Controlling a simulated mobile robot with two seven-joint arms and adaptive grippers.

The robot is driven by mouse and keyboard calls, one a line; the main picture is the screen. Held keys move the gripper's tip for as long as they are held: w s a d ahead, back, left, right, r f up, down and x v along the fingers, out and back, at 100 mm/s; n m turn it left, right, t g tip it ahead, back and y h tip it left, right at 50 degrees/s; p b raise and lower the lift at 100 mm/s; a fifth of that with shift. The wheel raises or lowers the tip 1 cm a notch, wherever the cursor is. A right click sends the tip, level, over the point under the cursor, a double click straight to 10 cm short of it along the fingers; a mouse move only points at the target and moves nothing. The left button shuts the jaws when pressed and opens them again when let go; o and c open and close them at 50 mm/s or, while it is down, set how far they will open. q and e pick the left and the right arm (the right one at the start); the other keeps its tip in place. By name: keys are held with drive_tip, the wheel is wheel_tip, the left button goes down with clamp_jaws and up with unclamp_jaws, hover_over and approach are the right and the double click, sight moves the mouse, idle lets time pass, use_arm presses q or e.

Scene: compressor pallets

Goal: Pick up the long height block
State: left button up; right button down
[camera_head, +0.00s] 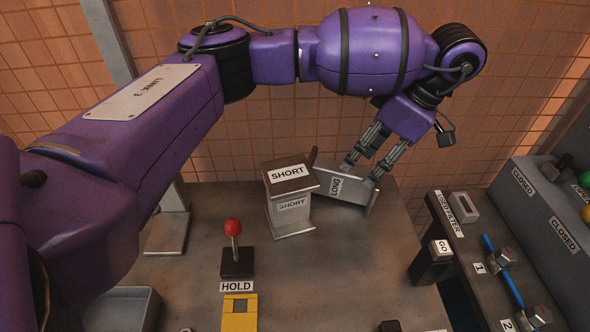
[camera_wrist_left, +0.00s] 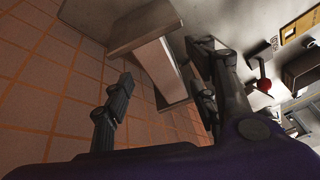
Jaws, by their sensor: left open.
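The long height block (camera_head: 352,190), a grey metal piece with end flanges and a "LONG" label, is at the back of the table, tilted or lying behind the short block. The short height block (camera_head: 291,212) stands upright to its left, labelled "SHORT". My left gripper (camera_head: 361,173) reaches down from above at the long block's right part, fingers open. In the left wrist view a pale flanged block (camera_wrist_left: 160,68), seemingly the long one, shows between the spread fingers of my left gripper (camera_wrist_left: 161,64). I cannot tell whether they touch it. My right gripper is out of view.
A red-knobbed lever (camera_head: 233,229) stands in front of the short block, near a "HOLD" label and a yellow-framed part (camera_head: 240,312). A "GO" button box (camera_head: 432,262) and blue-handled valve (camera_head: 503,272) are at right. A tiled wall (camera_head: 250,120) rises behind.

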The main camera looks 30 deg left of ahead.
sight(343, 177)
use_arm(q)
drive_tip(key=shift+w+a+r+n, duration=0.1)
drive_tip(key=shift+w+a+n, duration=0.1)
drive_tip(key=shift+a+n, duration=0.7)
drive_tip(key=shift+a, duration=0.1)
drive_tip(key=shift+d+f+n, duration=0.25)
drive_tip(key=shift+d+n, duration=0.05)
drive_tip(key=x, duration=0.7)
drive_tip(key=shift+s+p, duration=0.3)
drive_tip(key=shift+p, duration=0.1)
drive_tip(key=c, duration=1.3)
clamp_jaws()
drive_tip(key=shift+w+r, duration=0.1)
